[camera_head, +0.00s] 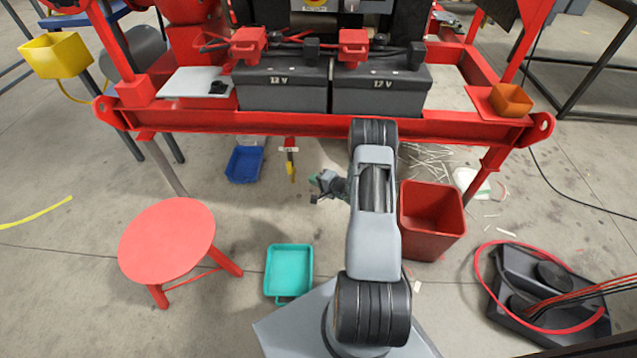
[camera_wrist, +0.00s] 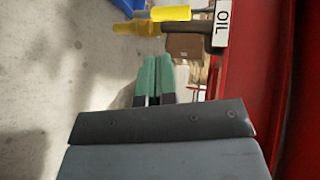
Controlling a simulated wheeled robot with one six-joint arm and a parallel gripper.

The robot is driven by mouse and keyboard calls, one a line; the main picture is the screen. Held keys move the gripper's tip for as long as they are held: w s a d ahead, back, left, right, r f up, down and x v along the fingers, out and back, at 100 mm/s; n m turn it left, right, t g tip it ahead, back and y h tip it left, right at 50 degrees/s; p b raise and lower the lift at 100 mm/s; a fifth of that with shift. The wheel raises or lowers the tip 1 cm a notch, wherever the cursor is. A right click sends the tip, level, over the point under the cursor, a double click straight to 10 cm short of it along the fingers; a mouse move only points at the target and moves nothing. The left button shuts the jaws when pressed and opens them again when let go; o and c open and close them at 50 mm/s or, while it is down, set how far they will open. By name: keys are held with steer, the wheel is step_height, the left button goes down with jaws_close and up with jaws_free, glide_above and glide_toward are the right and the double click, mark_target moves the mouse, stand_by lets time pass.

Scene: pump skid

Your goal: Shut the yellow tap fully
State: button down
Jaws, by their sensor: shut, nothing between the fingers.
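The yellow tap (camera_head: 291,167) hangs below the red frame, left of my arm in the head view. In the wrist view its yellow lever (camera_wrist: 171,13) is at the top edge, beside and roughly along the tap body. The yellow spout end (camera_wrist: 137,28) is to the left of a dark pipe. A white label (camera_wrist: 221,23) reading OIL sits at the frame side of the tap. My gripper (camera_head: 315,183) is to the right of the tap in the head view, apart from it. Its green fingers (camera_wrist: 157,63) are shut and empty, below the tap in the wrist view.
The red frame beam (camera_head: 300,124) crosses above the tap. A blue bin (camera_head: 244,165) is on the floor left of the tap. A red stool (camera_head: 167,238), a teal tray (camera_head: 288,270) and a red bin (camera_head: 431,219) stand around my arm.

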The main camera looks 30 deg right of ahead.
mark_target(291, 171)
steer(key=b+x, duration=0.1)
steer(key=x, duration=0.1)
steer(key=b+x, duration=0.1)
steer(key=x, duration=0.5)
steer(key=shift+w+a+r+b, duration=0.15)
steer(key=shift+r+b, duration=0.1)
steer(key=shift+b, duration=0.15)
steer(key=shift+w+a+r, duration=0.1)
steer(key=shift+w+a, duration=0.1)
steer(key=shift+w, duration=0.35)
